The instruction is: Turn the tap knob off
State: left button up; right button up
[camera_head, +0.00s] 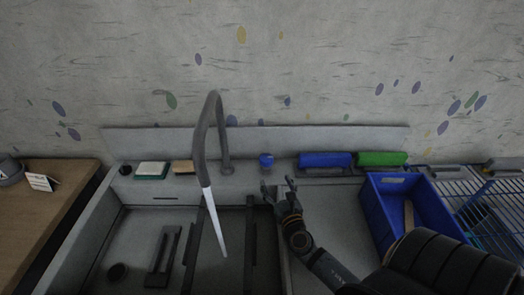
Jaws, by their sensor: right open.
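The grey gooseneck tap (200,146) stands at the back of the sink (232,262). A white stream of water (213,222) runs from its spout down into the basin. A small knob with a blue top (266,159) sits on the back ledge to the right of the tap's base. My right gripper (277,183) is open and empty, its fingers pointing toward the back wall. In the picture its fingertips lie just below the knob; I cannot tell whether they touch it. My left gripper is out of view.
A blue roll (325,159) and a green roll (381,158) lie on the ledge to the right. A sponge (152,170) lies to the left. A blue bin (398,212) and a wire rack (470,188) stand at right. A wooden counter (45,212) is at left.

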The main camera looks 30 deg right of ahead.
aim_at(268, 165)
jog(key=p+x, duration=0.1)
jog(key=x, duration=0.9)
jog(key=shift+r, duration=0.1)
jog(key=shift+w, duration=0.1)
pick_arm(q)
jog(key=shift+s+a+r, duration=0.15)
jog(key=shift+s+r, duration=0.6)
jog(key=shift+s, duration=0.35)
pick_arm(e)
jog(key=c, duration=1.2)
